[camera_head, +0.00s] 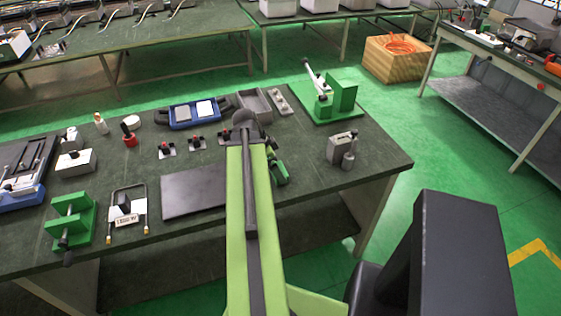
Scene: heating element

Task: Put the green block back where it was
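My green arm reaches over the table, and my gripper (274,158) is small and partly hidden behind the arm's end. Dark and green parts show there, low over the table; I cannot tell whether it is open, shut or holding something. Two green block-like things show apart from it. A green block with an upright part and a light lever (341,96) stands on a green base at the far right of the table. A green fixture with a dark rod (72,222) stands at the front left. I cannot tell which of these is the task's block.
The dark table (365,165) holds a black plate (193,191) left of my arm, a blue tray (193,113), several small clamps and a grey metal block (341,147) at right. The table's right end is fairly clear. A wooden crate (397,59) stands on the floor.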

